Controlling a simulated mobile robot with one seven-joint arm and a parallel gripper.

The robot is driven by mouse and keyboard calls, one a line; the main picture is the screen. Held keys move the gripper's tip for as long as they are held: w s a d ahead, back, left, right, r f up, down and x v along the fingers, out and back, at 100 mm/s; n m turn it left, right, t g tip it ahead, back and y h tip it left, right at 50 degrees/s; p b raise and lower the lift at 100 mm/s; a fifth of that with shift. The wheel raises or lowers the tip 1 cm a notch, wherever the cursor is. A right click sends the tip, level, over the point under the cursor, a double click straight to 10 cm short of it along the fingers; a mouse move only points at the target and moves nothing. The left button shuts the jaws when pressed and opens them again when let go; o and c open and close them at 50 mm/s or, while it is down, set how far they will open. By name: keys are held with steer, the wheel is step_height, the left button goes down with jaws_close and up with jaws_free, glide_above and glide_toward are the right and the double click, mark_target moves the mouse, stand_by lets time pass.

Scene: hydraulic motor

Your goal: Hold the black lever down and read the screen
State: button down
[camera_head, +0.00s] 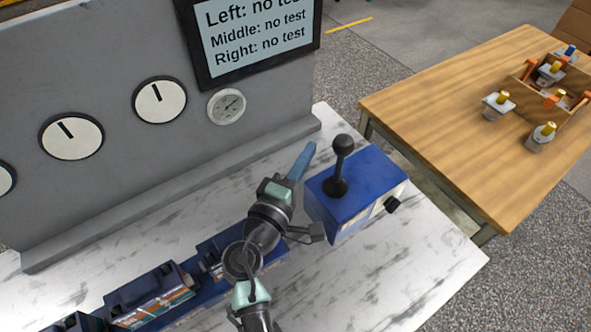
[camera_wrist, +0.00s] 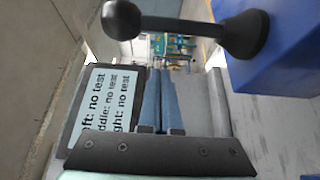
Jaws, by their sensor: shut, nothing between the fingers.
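The black lever (camera_head: 341,165) stands upright on top of a blue box (camera_head: 365,195), with a ball knob at its upper end. In the wrist view the lever (camera_wrist: 185,28) crosses the top of the picture, its knob on the left and the blue box (camera_wrist: 275,70) on the right. My gripper (camera_head: 309,149) is left of the lever, apart from it, with its blue fingers together and empty. The fingers also show in the wrist view (camera_wrist: 158,72). The screen (camera_head: 255,45) reads "Left: no test", "Middle: no test", "Right: no test"; it is sideways in the wrist view (camera_wrist: 97,110).
Several blue motor units (camera_head: 150,290) lie at the front left. A wooden table (camera_head: 430,100) at the right holds a box and small parts.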

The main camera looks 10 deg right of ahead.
mark_target(341, 159)
steer(key=shift+s+d+p, duration=0.3)
steer(key=shift+s+d, duration=0.05)
steer(key=shift+d, duration=0.2)
steer(key=shift+s+d+p, duration=0.3)
steer(key=shift+d, duration=0.25)
steer(key=shift+s+d, duration=0.3)
steer(key=shift+s, duration=0.3)
steer(key=shift+f, duration=0.1)
steer(key=shift+s+f+b, duration=0.1)
steer(key=shift+s+b, duration=0.05)
steer(key=shift+b, duration=0.5)
steer(key=shift+d+m, duration=0.1)
steer(key=shift+m, duration=0.2)
steer(key=shift+s+b, duration=0.1)
steer(key=shift+b, duration=0.3)
